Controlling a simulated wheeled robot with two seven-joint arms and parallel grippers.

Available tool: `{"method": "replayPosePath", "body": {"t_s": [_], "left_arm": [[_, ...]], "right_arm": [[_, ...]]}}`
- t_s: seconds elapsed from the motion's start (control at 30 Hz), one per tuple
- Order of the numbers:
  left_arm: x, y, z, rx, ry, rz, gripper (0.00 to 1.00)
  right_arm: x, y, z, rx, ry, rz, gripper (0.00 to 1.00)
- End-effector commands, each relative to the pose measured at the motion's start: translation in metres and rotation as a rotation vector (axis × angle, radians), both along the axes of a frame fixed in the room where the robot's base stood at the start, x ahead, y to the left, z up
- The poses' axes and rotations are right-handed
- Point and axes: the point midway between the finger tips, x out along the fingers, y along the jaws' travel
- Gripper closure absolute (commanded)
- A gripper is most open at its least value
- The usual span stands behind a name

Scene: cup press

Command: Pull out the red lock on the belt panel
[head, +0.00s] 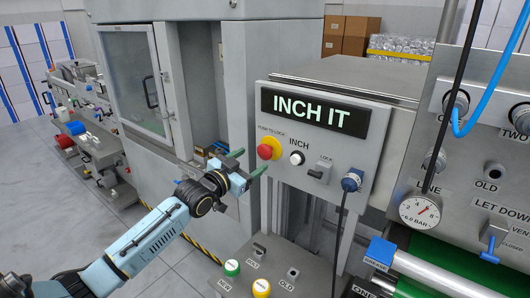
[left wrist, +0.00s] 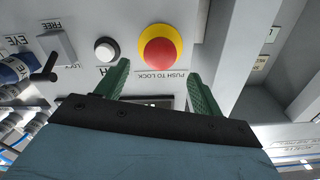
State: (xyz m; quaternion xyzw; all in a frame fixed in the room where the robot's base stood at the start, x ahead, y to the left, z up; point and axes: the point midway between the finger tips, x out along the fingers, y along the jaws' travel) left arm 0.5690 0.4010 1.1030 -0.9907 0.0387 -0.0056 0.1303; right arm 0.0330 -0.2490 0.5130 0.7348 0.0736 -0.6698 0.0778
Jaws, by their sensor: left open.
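The red lock (head: 265,152) is a round red button in a yellow collar, marked PUSH TO LOCK, on the left side of the grey belt panel (head: 345,178). My left gripper (head: 249,162) is open and empty, its green fingers just left of and slightly below the lock in the head view. In the left wrist view the red lock (left wrist: 160,52) shows ahead, between and beyond the tips of my left gripper (left wrist: 160,75). No contact shows. My right gripper is not in view.
On the same panel are the white INCH button (head: 297,158), the LOCK switch (head: 320,170) and a blue plug (head: 351,181) with a hanging black cable. An INCH IT display (head: 312,111) sits above.

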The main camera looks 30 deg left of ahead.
Motion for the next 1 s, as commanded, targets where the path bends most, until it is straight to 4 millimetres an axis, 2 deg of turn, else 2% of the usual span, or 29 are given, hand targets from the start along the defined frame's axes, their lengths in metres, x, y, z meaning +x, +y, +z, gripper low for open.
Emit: {"method": "replayPosePath", "body": {"t_s": [0.2, 0.43, 0.6, 0.9, 0.93, 1.0], "left_arm": [[0.038, -0.003, 0.001, -0.001, -0.001, 0.001, 0.33], [0.065, -0.005, 0.000, -0.001, 0.000, 0.000, 0.33], [0.074, -0.006, 0.000, -0.001, 0.000, 0.000, 0.33], [0.076, -0.006, -0.001, 0.000, 0.001, -0.001, 0.33], [0.076, -0.006, -0.001, 0.000, 0.001, -0.001, 0.34], [0.076, -0.006, -0.001, 0.000, 0.001, -0.001, 0.43]], "right_arm": [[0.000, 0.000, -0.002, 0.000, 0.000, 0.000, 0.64], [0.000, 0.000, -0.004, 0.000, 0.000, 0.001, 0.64], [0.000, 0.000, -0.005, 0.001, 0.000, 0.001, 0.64], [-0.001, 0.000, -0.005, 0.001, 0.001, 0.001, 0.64], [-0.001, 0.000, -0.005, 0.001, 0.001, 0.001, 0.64], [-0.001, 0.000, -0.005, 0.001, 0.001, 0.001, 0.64]]}}
